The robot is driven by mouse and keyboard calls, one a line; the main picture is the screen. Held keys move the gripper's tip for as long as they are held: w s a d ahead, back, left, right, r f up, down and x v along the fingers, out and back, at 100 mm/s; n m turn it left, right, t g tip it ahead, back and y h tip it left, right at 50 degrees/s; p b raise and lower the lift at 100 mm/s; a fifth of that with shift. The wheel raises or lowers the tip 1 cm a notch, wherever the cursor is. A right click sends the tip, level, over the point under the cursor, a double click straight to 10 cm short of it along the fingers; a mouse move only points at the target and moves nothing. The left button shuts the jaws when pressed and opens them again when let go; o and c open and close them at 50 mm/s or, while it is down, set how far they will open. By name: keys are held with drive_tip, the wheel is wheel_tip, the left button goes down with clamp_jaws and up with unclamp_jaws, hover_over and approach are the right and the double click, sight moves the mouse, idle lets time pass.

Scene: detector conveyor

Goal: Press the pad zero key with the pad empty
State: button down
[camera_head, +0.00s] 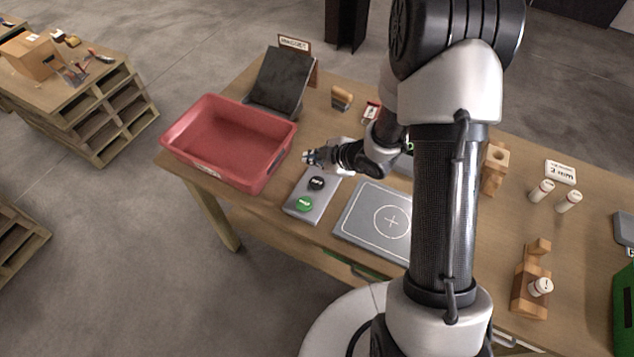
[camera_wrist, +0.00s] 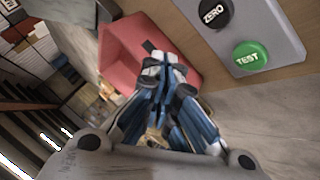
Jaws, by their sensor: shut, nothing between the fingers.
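The black ZERO key (camera_head: 317,183) sits on a grey key box, above the green TEST key (camera_head: 305,204). In the wrist view the ZERO key (camera_wrist: 216,13) is at the top, partly cut off, with the TEST key (camera_wrist: 250,55) below it. The grey pad (camera_head: 368,231) with a cross mark lies right of the key box; its visible surface is empty, and my arm hides its right side. My gripper (camera_head: 308,157) is shut and empty, pointing left, above and behind the key box. Its closed fingers (camera_wrist: 166,65) show in the wrist view, apart from the keys.
A red bin (camera_head: 232,152) stands left of the key box, close to my gripper. A dark sloped stand (camera_head: 281,82) is at the back. White cylinders (camera_head: 541,190) and wooden blocks (camera_head: 531,287) stand at the right. The table's front edge runs below the pad.

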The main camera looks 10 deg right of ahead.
sight(315, 184)
wheel_tip(315, 184, down, 8)
drive_tip(key=b, duration=0.6)
drive_tip(key=shift+r, duration=0.1)
idle(1.0)
drive_tip(key=shift+f+b, duration=0.45)
drive_tip(key=shift+b, duration=0.05)
drive_tip(key=shift+f+b, duration=0.4)
idle(0.4)
idle(0.4)
drive_tip(key=shift+r+p, duration=0.65)
drive_tip(key=shift+r, duration=0.2)
drive_tip(key=shift+r+p, duration=2.05)
drive_tip(key=shift+r, duration=0.5)
